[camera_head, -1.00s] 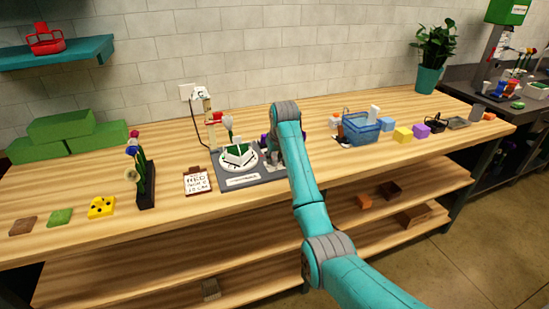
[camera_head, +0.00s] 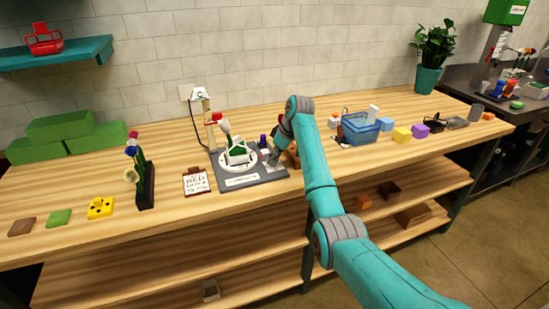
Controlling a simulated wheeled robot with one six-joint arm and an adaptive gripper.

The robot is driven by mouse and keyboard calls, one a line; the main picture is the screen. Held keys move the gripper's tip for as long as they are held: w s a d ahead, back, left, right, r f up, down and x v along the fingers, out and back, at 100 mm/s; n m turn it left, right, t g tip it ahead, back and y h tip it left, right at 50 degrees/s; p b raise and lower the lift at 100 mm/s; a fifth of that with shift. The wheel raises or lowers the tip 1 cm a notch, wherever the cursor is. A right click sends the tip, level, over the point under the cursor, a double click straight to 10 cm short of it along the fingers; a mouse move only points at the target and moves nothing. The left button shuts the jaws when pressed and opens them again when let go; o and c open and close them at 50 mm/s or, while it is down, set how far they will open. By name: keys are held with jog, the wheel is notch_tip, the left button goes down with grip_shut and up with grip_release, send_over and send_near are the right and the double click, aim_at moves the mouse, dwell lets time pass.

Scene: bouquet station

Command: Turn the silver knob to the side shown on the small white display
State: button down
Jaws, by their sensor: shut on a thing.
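The grey station base (camera_head: 225,187) stands on the wooden bench, with a round white turntable (camera_head: 229,168) that carries a small white-and-green holder (camera_head: 238,152). A small white plate (camera_head: 242,181) lies on the front of the base; its marks are too small to read, and I cannot tell if it is the display. My gripper (camera_head: 271,161) points down at the right side of the base and is shut on the silver knob, which it mostly hides.
A clipboard (camera_head: 196,181) lies left of the base, beside a dark flower rack (camera_head: 146,190). A blue basket (camera_head: 360,129) stands to the right.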

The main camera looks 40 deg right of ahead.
jog(key=shift+n, duration=0.3)
dwell(0.4)
jog(key=c, duration=0.8)
grip_release()
jog(key=v, duration=1.2)
jog(key=shift+d, duration=0.1)
jog(key=shift+s, duration=0.1)
